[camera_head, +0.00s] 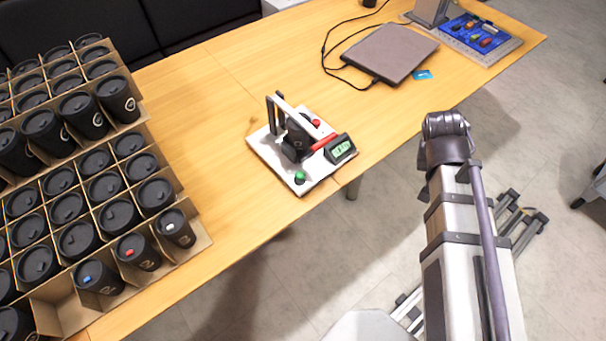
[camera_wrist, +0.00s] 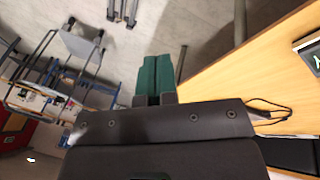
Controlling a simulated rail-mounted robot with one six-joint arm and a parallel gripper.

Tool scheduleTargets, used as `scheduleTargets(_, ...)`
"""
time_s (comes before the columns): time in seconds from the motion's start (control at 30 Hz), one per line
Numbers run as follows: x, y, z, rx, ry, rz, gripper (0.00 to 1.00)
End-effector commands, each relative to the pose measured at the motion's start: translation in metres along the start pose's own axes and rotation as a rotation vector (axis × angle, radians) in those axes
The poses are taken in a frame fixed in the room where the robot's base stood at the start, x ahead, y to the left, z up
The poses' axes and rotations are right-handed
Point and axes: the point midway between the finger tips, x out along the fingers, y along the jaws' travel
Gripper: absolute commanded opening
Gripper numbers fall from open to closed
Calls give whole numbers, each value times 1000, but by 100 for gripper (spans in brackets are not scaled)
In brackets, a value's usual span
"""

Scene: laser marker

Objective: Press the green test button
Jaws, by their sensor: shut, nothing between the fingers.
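The green test button (camera_head: 299,177) is a small round knob on the front corner of the white base plate of the laser marker (camera_head: 312,183), on the wooden table in the head view. A red button (camera_head: 316,123) sits farther back on the same device. My gripper (camera_wrist: 160,62) shows in the wrist view with its green fingers together and nothing between them. It hangs over the floor beside the table edge, apart from the device. In the head view my arm is right of the device, and the gripper itself is hidden there.
Cardboard trays of black cups (camera_head: 108,185) fill the table's left side. A closed laptop (camera_head: 390,52) with a cable lies behind the device, and a blue board (camera_head: 480,38) is at the back right. The table in front of the device is clear.

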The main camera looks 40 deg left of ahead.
Motion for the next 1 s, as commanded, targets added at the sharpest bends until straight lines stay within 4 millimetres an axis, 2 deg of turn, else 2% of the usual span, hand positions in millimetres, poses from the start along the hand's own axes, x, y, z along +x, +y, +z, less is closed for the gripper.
scheduleTargets(0.03, -6, -27, -9, -40, 33, 11, 0)
scheduleTargets(0.27, -43, -137, -24, -184, 201, 51, 0)
scheduleTargets(0.4, -69, -204, -20, -264, 304, 58, 0)
scheduleTargets(0.6, -106, -286, -2, -358, 438, 51, 0)
scheduleTargets(0.73, -123, -321, 10, -397, 498, 43, 0)
scheduleTargets(0.77, -114, -324, 15, -389, 504, 53, 0)
scheduleTargets(0.8, -103, -322, 19, -366, 508, 75, 0)
scheduleTargets(0.83, -101, -321, 21, -353, 511, 86, 0)
scheduleTargets(1.0, -100, -317, 23, -321, 519, 115, 0)
